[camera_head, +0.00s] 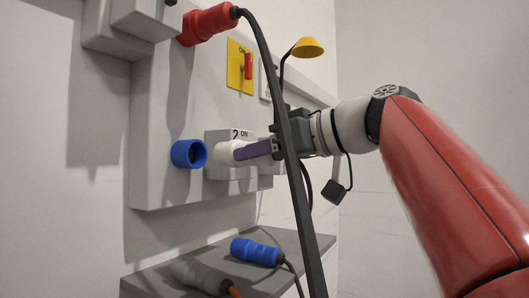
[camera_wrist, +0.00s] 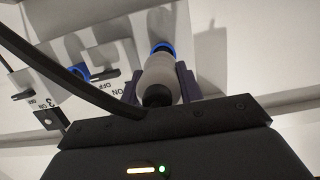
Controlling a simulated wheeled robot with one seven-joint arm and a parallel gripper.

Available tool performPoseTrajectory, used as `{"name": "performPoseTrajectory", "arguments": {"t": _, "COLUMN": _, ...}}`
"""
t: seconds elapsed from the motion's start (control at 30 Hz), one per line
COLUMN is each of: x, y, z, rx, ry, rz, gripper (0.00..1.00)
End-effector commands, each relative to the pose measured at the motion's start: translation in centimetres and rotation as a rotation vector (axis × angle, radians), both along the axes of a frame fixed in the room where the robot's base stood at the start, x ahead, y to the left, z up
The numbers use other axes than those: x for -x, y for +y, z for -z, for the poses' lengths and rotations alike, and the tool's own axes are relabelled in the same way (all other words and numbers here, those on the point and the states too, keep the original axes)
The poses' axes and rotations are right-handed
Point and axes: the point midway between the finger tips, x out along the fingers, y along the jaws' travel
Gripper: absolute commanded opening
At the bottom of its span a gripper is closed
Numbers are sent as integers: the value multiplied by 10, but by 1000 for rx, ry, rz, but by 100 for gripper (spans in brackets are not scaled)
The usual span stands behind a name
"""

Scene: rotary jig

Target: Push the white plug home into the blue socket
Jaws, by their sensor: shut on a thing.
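The white plug (camera_head: 226,153) is held between the fingers of my gripper (camera_head: 256,150), its front end pointing left at the panel. The blue socket (camera_head: 189,154) sticks out of the grey panel, just left of the plug. In the head view a small gap shows between the plug's front and the socket's mouth. In the wrist view the plug (camera_wrist: 160,75) stands between my two dark fingers, and a blue rim (camera_wrist: 162,47) shows just beyond its far end. I cannot tell from there how well they line up.
A red plug (camera_head: 208,24) sits in the panel (camera_head: 160,110) above; its thick black cable (camera_head: 291,150) hangs across the view in front of my gripper. A switch box marked 2 (camera_head: 236,134) is behind the white plug. A blue plug (camera_head: 256,251) and a grey plug (camera_head: 199,276) lie on the shelf (camera_head: 290,238) below.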

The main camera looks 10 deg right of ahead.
Motion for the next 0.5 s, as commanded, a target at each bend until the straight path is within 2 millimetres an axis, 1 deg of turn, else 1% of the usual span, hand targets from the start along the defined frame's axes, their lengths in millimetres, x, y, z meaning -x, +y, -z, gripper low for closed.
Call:
{"name": "performPoseTrajectory", "arguments": {"t": 0.2, "x": -13, "y": 18, "z": -1, "rx": -1, "ry": -1, "rz": -3, "gripper": 10}}
{"name": "performPoseTrajectory", "arguments": {"t": 0.5, "x": -25, "y": 33, "z": -1, "rx": -1, "ry": 0, "rz": -1, "gripper": 10}}
